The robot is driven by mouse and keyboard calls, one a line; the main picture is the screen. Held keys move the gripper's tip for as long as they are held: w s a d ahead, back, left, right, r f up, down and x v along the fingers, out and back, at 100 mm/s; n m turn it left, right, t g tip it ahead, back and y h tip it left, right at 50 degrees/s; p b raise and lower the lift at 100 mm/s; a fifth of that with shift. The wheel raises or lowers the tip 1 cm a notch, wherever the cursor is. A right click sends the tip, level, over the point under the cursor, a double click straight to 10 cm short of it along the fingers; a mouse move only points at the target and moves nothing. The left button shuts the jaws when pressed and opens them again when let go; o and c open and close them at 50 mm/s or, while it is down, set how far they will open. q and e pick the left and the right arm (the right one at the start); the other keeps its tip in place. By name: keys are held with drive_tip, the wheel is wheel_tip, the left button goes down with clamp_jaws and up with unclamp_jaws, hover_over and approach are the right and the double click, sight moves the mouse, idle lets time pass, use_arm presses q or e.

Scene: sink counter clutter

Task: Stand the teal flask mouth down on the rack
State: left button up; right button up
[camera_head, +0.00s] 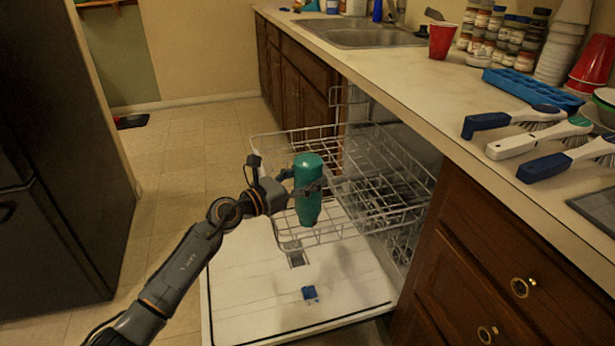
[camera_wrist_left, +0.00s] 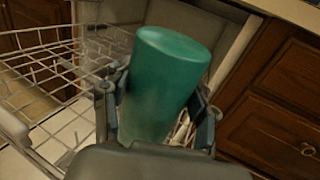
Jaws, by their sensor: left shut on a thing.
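The teal flask (camera_head: 308,174) is upside down, with its broad base up and its narrower neck pointing down. My left gripper (camera_head: 300,188) is shut on it around the middle. The flask is over the outer part of the pulled-out upper dishwasher rack (camera_head: 290,240); I cannot tell whether its mouth touches the wires. In the left wrist view the flask (camera_wrist_left: 165,80) stands between the two fingers (camera_wrist_left: 158,115), and its lower end is hidden. The rack's wires (camera_wrist_left: 60,105) show to the left. My right gripper is not in view.
The open dishwasher door (camera_head: 255,300) lies below, with a small blue item (camera_head: 310,293) on it. The counter (camera_head: 400,75) on the right holds brushes (camera_head: 555,160), a blue tray (camera_head: 530,88), a red cup (camera_head: 441,40) and jars. A dark fridge (camera_head: 60,150) stands left.

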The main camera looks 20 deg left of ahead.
use_arm(q)
drive_tip(key=shift+f, duration=0.2)
drive_tip(key=o, duration=1.4)
drive_tip(key=shift+c, duration=0.2)
drive_tip(key=shift+s+a+f, duration=0.1)
drive_tip(key=shift+s+a, duration=0.05)
drive_tip(key=shift+s, duration=0.05)
drive_tip(key=v, duration=1.1)
drive_tip(key=shift+s, duration=0.25)
drive_tip(key=shift+a, duration=0.15)
